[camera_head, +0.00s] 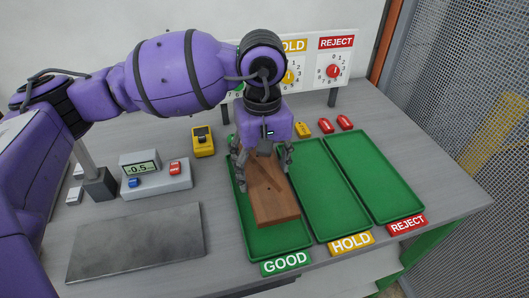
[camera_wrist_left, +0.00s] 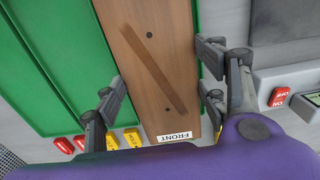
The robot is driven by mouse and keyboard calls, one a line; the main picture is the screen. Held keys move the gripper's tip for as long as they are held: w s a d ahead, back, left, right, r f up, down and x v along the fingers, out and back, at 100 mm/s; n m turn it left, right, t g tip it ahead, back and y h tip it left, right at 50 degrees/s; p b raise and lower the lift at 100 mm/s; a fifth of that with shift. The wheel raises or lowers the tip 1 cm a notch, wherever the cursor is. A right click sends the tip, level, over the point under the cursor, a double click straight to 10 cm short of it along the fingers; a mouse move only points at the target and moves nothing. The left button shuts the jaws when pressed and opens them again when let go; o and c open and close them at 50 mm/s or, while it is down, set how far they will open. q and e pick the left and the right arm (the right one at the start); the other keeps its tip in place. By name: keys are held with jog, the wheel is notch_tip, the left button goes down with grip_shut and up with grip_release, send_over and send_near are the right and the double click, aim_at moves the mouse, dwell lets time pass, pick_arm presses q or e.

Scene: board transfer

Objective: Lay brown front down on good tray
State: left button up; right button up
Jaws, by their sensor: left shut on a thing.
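The brown front board (camera_head: 272,200) is a wooden panel over the good tray (camera_head: 265,245), lying lengthwise along it. I cannot tell whether it touches the tray floor. In the left wrist view the board (camera_wrist_left: 158,75) shows a dark diagonal stripe, dark holes and a white FRONT label on its upward face. My left gripper (camera_head: 264,168) points down over the board's far half, its fingers shut on the two long edges; it also shows in the left wrist view (camera_wrist_left: 163,78). The green GOOD sign (camera_head: 286,263) is at the tray's near edge. My right gripper is out of view.
The empty hold tray (camera_head: 328,190) and reject tray (camera_head: 375,178) lie to the right. A scale-like box (camera_head: 157,182), a grey plate (camera_head: 135,243) and a yellow device (camera_head: 203,140) are to the left. A panel with dials (camera_head: 334,68) stands behind.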

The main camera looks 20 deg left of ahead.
pick_arm(q)
jog(key=shift+s+d+f, duration=0.1)
jog(key=shift+s+f, duration=0.1)
jog(key=shift+s+f+b, duration=0.1)
jog(key=shift+f+b, duration=0.3)
jog(key=shift+f, duration=0.35)
notch_tip(320, 180, down, 3)
jog(key=shift+r+b, duration=0.1)
jog(key=shift+b, duration=0.4)
jog(key=shift+f, duration=0.55)
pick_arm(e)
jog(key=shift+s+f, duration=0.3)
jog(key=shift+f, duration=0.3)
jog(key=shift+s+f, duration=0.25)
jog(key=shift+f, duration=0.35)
pick_arm(q)
jog(key=shift+f+b, duration=0.15)
jog(key=shift+b, duration=0.15)
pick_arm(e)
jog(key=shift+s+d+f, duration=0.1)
pick_arm(q)
jog(key=shift+f, duration=0.25)
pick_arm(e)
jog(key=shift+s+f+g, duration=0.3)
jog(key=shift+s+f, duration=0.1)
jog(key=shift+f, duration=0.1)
pick_arm(q)
jog(key=shift+b, duration=0.3)
